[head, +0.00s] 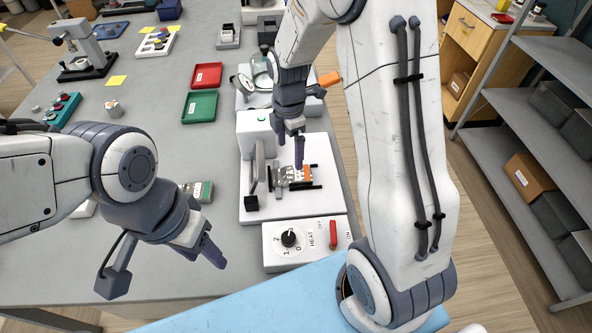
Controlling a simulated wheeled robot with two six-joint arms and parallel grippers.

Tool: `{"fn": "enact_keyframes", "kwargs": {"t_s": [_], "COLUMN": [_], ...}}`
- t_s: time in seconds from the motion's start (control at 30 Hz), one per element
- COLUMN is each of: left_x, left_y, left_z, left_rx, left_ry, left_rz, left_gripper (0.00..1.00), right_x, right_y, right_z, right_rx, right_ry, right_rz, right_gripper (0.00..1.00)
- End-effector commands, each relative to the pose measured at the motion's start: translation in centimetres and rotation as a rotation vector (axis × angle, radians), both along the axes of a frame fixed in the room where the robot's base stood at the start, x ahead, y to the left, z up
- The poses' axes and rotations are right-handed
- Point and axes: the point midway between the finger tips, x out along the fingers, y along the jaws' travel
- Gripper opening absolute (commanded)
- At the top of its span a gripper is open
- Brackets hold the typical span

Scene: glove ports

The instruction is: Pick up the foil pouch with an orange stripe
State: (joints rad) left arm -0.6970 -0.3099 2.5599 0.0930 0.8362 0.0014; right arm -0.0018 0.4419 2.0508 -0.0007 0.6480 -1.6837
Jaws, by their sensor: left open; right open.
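The foil pouch with an orange stripe (306,173) lies on the white bed of a sealing machine, its orange end to the right. My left gripper (213,255) is open and empty over the grey table, left of the machine and far from the pouch.
The white sealing machine (253,205) has a lever at its left. A heat control box (275,255) with a dial and red switch stands in front. A green-ended pouch (206,191) is partly behind my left arm. Red (207,75) and green (200,106) trays lie farther back.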

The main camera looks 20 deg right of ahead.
Motion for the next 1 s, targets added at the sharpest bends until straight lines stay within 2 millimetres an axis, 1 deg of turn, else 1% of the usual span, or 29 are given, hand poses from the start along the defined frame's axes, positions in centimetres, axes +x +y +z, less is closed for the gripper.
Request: {"fn": "enact_keyframes", "kwargs": {"t_s": [0.03,0.13,0.2,0.37,0.57,0.6,0.7,0.8,1.0], "left_x": [0.0,0.0,0.0,0.0,0.0,0.0,0.0,0.0,0.0], "left_y": [0.0,0.0,0.0,0.0,0.0,0.0,0.0,0.0,0.0], "left_z": [0.2,0.5,0.6,0.9,2.3,2.4,2.6,2.6,2.5], "left_rx": [0.000,0.000,0.000,0.000,0.000,0.000,0.000,0.000,0.000], "left_ry": [0.000,0.000,0.000,0.000,0.000,0.000,0.000,0.000,0.000], "left_rz": [0.000,0.000,0.000,0.000,0.001,0.001,0.001,0.001,0.001], "left_gripper": [0.50,0.50,0.50,0.50,0.50,0.50,0.50,0.50,0.50], "right_x": [-0.2,-0.2,-0.2,-0.2,-0.2,-0.2,-0.1,-0.1,-0.1], "right_y": [0.0,0.0,0.0,0.0,-0.4,-0.4,-0.4,-0.3,-0.3], "right_z": [-0.9,-2.4,-3.1,-4.0,-6.5,-7.1,-8.2,-8.7,-8.8], "right_rx": [0.000,0.000,0.001,0.001,0.000,0.000,0.001,0.001,0.000], "right_ry": [0.007,0.007,0.004,0.004,0.007,0.006,0.004,0.001,0.000], "right_rz": [0.000,0.000,-0.001,-0.002,-0.003,-0.002,-0.002,-0.002,-0.002], "right_gripper": [1.00,1.00,1.00,1.00,1.00,1.00,1.00,1.00,1.00]}}
